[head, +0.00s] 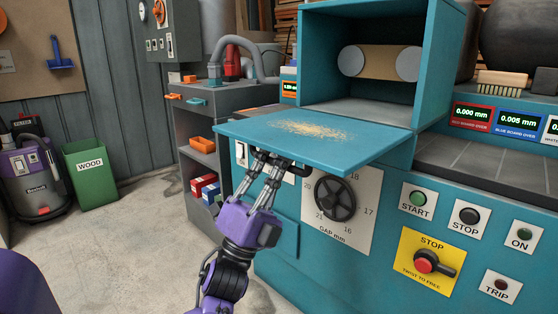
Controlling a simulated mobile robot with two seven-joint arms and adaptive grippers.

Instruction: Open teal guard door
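The teal guard door (305,138) is a flat panel that stands out level from the lower edge of the teal machine's open chamber. Pale dust lies on its top face. My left gripper (270,163) is just below the door's front edge, with its fingertips at or near the underside. The fingers look somewhat apart, but the tips are partly hidden under the panel, and I cannot tell whether they touch it or hold anything. A dark bar (300,170) shows under the panel beside the fingers. My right gripper is out of view.
Inside the chamber is a tan belt (380,62) on rollers. A black handwheel (335,198) sits below the door. Buttons and a red stop knob (426,261) are at the right. A grey cabinet (205,140) stands left of the machine. Bare floor (135,235) lies at the left.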

